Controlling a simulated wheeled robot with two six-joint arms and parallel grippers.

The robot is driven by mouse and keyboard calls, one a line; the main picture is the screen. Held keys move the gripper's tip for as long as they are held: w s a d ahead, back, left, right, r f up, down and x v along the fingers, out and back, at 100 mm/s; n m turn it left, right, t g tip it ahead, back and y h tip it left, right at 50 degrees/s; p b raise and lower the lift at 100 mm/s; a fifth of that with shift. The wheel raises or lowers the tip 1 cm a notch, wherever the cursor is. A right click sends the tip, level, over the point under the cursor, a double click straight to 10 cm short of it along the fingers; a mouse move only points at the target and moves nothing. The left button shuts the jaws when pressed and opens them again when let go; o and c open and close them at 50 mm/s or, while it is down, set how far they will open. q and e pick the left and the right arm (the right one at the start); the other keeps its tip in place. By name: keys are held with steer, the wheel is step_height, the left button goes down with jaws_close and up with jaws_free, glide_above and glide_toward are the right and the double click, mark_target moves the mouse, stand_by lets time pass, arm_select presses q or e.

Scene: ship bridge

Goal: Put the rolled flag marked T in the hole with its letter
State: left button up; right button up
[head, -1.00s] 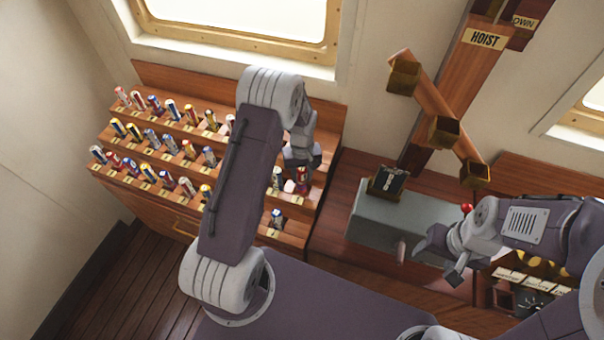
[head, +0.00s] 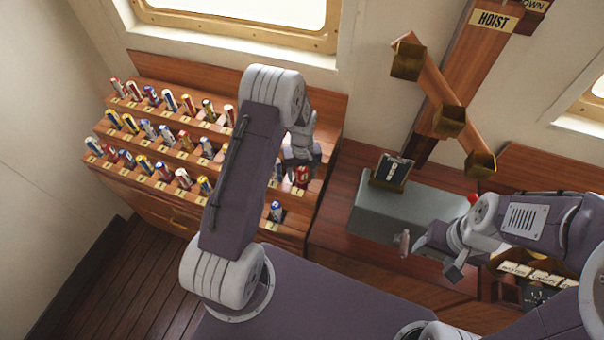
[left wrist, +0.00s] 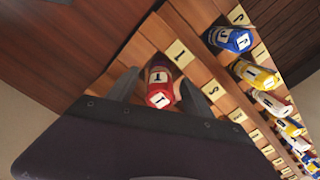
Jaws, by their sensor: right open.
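A red rolled flag (left wrist: 158,90) shows in the left wrist view, its end label carrying a dark letter that looks like T. It stands between the two fingers of my left gripper (left wrist: 160,92), with a gap on either side. A rack label (left wrist: 180,53) beside it also looks like T. Whether its lower end is in a hole is hidden. In the head view the red flag (head: 301,176) is at the right end of the flag rack (head: 165,201), just below my left gripper (head: 303,158). My right gripper (head: 432,256) is open and empty by the grey box.
Several other rolled flags (head: 150,130) fill the stepped rack's rows. A grey box (head: 405,214) with a dark stand (head: 391,171) is on the right counter. A wooden hoist arm (head: 430,85) with cups rises behind. My left arm covers part of the rack.

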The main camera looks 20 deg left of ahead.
arm_select(q)
step_height(320, 180, up, 9)
steer(key=shift+r+b, duration=0.1)
steer(key=shift+b, duration=0.5)
stand_by(0.4)
steer(key=r, duration=0.2)
steer(key=w+d+r, duration=0.1)
steer(key=shift+r+t, duration=0.1)
steer(key=shift+t, duration=0.3)
steer(key=s+d+m, duration=0.3)
steer(key=s+m, duration=0.3)
steer(key=s, duration=1.2)
steer(key=shift+d+r, duration=0.15)
steer(key=shift+r, duration=0.3)
